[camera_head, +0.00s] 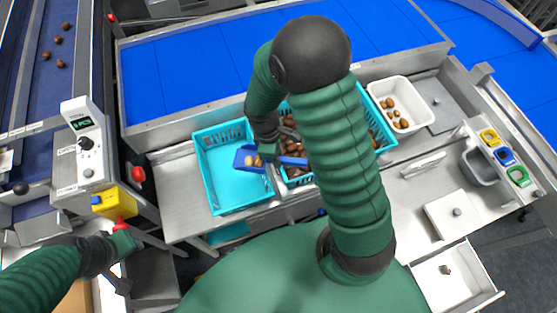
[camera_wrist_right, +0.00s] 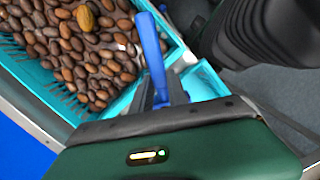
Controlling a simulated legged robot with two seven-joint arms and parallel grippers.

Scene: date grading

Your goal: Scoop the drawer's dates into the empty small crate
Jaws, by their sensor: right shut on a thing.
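My right gripper (camera_head: 275,158) is shut on the handle of a blue scoop (camera_head: 241,155). The scoop holds a few brown dates (camera_head: 258,161) and is over the right part of an empty-looking teal crate (camera_head: 209,185). In the right wrist view, the blue handle (camera_wrist_right: 152,50) rises from my gripper (camera_wrist_right: 162,98). An open white drawer (camera_head: 462,290) at the lower right holds one small dark date-like thing (camera_head: 445,270). My left gripper (camera_head: 128,262) is at the lower left, away from the crates; its jaw opening is unclear.
A teal crate full of dates (camera_wrist_right: 95,110) is partly hidden behind my right arm in the head view. A white tub (camera_head: 413,87) with several dates stands right of it. A blue belt (camera_head: 185,80) runs behind. A control box (camera_head: 85,140) stands at left.

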